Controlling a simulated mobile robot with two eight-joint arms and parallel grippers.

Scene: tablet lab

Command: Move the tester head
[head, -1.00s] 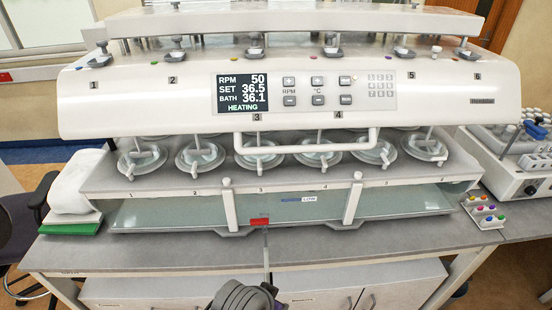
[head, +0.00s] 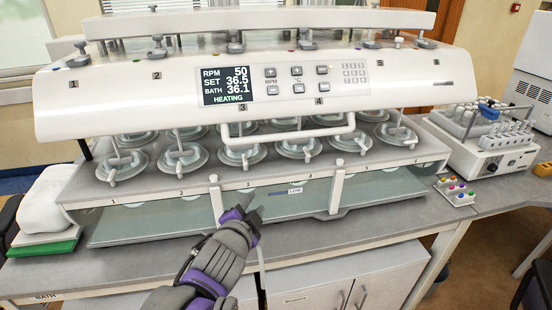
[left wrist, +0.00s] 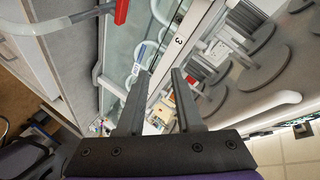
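The tester head (head: 420,95) is a wide white housing with a lit display (head: 227,86) reading HEATING, above the numbered vessel deck. A white handle bar (head: 295,140) runs along its lower front. Lidded vessels (head: 182,160) sit below it, with shafts reaching down to several of them. My left gripper (head: 254,207) is in front of the bath's front edge, below the handle and apart from it. In the left wrist view its two fingers (left wrist: 158,98) stand apart with nothing held between them. My right gripper is in neither view.
A green pad with a white bundle (head: 42,205) lies at the bench's left end. A small rack with coloured caps (head: 456,191) and a tube instrument (head: 487,140) stand at right. Two posts (head: 336,188) stand at the bath front. A red tab (left wrist: 122,12) shows in the wrist view.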

